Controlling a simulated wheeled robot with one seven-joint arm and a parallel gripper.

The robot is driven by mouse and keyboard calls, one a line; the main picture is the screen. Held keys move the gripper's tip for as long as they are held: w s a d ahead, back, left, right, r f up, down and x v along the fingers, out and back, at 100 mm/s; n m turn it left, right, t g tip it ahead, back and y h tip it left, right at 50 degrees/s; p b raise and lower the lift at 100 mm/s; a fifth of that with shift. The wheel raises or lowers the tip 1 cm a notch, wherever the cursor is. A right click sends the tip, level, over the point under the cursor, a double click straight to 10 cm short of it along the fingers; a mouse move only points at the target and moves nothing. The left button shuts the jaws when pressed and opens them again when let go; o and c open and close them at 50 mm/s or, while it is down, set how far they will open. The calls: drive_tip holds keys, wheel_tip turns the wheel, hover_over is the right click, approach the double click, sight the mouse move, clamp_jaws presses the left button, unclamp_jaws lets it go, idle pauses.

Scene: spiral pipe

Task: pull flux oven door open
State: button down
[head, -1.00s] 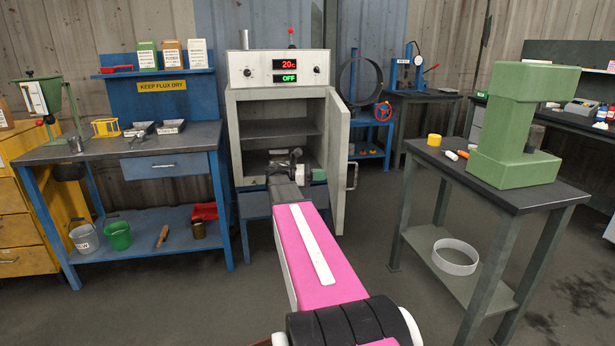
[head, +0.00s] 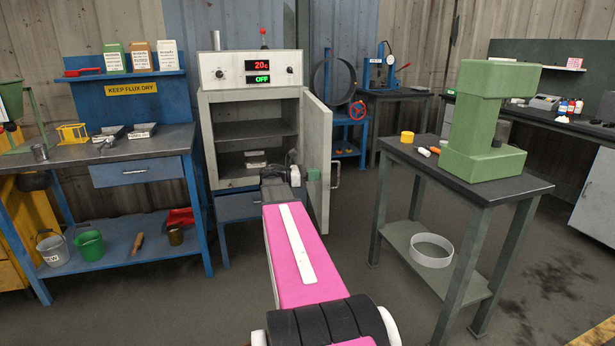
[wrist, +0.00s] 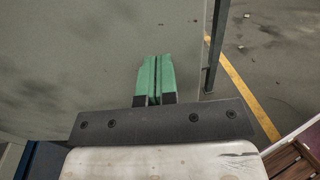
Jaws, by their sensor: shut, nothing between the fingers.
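The flux oven (head: 250,66) is a light grey cabinet with a lit display reading 20c and OFF. Its door (head: 317,150) is hinged at the right and stands swung well open, with a vertical handle (head: 335,174) on its outer side. The shelves inside are exposed. My gripper (head: 313,174) has green fingers and is at the inner face of the door, near its lower middle. In the wrist view my gripper (wrist: 155,78) is shut and empty, with the grey door panel (wrist: 70,60) filling the left behind it. Contact with the door cannot be told.
A blue bench (head: 140,175) stands left of the oven. A dark-topped table (head: 460,180) with a green press (head: 485,120) stands to the right. Floor between the door and that table is clear. A small tray (head: 256,155) lies inside the oven.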

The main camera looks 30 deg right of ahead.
sight(329, 179)
drive_tip(key=s+d, duration=0.3)
drive_tip(key=d, duration=0.5)
drive_tip(key=s+d+n+t, duration=0.1)
drive_tip(key=s+d, duration=0.1)
drive_tip(key=d, duration=0.6)
drive_tip(key=shift+s+d+h, duration=0.15)
drive_tip(key=shift+s+h, duration=0.15)
drive_tip(key=shift+s, duration=0.1)
drive_tip(key=a, duration=1.4)
drive_tip(key=shift+s, duration=0.2)
drive_tip(key=a+f+m+t+y, duration=0.5)
drive_tip(key=a+f+m+y, duration=0.3)
drive_tip(key=a+f, duration=1.15)
drive_tip(key=s+a+f+m+y, duration=0.1)
drive_tip(key=a+f+m+y, duration=0.2)
drive_tip(key=a, duration=0.8)
drive_tip(key=s+a+f+m+t+y, duration=0.1)
drive_tip(key=a+y, duration=0.5)
drive_tip(key=a, duration=0.6)
wheel_tip(329, 179, down, 4)
drive_tip(key=shift+s+r+m, duration=0.25)
drive_tip(key=shift+s+m, duration=0.3)
drive_tip(key=shift+m, duration=0.65)
